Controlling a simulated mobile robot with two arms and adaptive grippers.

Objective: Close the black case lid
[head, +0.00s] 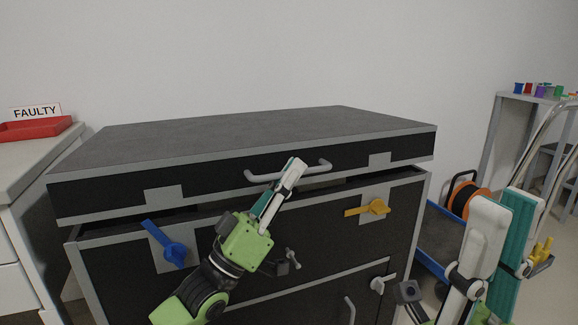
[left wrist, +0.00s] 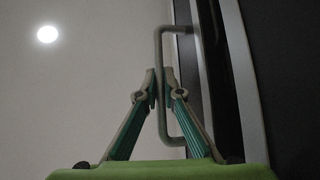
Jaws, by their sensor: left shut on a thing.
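The black case lid (head: 120,178) has a grey top and metal edging. It sits slightly raised over the black case body (head: 330,240), with a dark gap along the front. The grey lid handle (head: 318,168) is on the lid's front; it also shows in the left wrist view (left wrist: 183,125). My left gripper (head: 297,165) is shut on the handle bar, with its fingertips (left wrist: 160,84) meeting around it. My right gripper (head: 498,200) is open and empty, pointing up at the right, away from the case.
A blue latch (head: 168,245) and a yellow latch (head: 368,208) are on the case front. A white counter with a red FAULTY tray (head: 35,128) stands at left. At right are a blue cart (head: 440,225), an orange reel (head: 472,200) and a shelf (head: 530,98) with small coloured items.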

